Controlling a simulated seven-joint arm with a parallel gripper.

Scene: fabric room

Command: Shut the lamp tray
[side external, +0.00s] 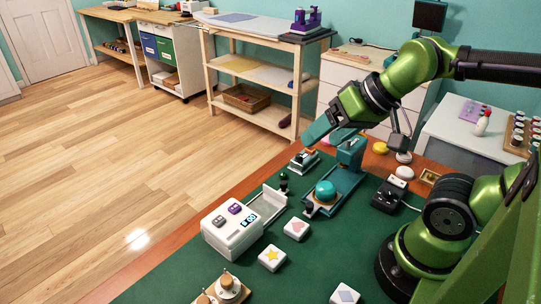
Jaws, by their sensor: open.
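A dark green knob (283,184) stands at the tray's far end. My gripper (312,136) has teal fingers, is open and hangs above the back of the mat. It is higher than the tray and beyond its far end, apart from it. The gap between the fingers is hard to see from this side.
A teal press-like device (338,178) stands right of the tray, close to it. A small device (304,160) sits behind the tray. White tiles with a heart (296,229), a star (271,257) and a diamond (345,295) lie in front. Left of the lamp, the mat is clear.

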